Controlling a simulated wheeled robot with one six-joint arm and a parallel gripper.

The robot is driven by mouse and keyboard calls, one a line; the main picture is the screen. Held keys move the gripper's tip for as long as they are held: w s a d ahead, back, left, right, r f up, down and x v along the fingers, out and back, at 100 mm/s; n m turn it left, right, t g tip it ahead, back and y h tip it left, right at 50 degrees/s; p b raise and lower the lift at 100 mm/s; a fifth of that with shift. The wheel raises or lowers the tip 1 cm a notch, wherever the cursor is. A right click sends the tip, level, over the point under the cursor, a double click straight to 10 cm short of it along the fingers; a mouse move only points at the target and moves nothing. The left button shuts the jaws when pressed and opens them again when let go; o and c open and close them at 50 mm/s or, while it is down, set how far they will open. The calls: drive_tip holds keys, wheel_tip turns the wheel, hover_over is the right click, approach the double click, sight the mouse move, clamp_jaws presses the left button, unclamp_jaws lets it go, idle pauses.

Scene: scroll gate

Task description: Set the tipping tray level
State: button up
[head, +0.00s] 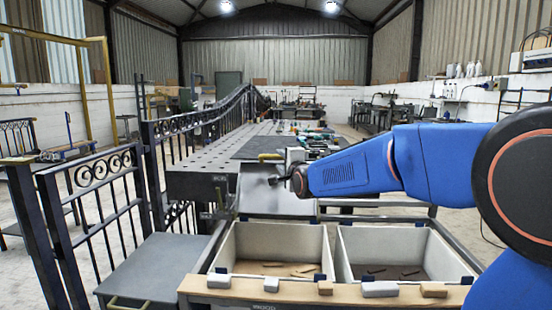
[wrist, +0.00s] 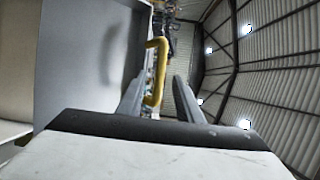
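A grey tray (head: 272,207) lies beyond the two bins, in front of the dark worktable; I cannot tell its exact tilt. Its flat grey face (wrist: 80,60) fills the left of the wrist view, with a dark shadow on it. A yellow bar handle (wrist: 156,72) stands near the tray's edge, and yellow also shows in the head view (head: 269,156) behind my wrist. My gripper (wrist: 158,95) is open, with its fingers on both sides of the handle in the picture and gaps visible. Contact is not visible. In the head view my gripper (head: 274,181) is small and partly hidden.
Two open bins, left (head: 268,228) and right (head: 385,238), hold flat pieces. A wooden ledge (head: 340,300) with several small blocks runs in front. Another grey tray (head: 157,268) with a yellow handle and a black scroll gate (head: 100,200) stand at left.

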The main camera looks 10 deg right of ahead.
sight(277, 157)
drive_tip(key=shift+w+a+f, duration=0.1)
drive_tip(key=shift+w, duration=1.5)
drive_tip(key=shift+w+a, duration=0.1)
drive_tip(key=shift+w, duration=1.45)
clamp_jaws()
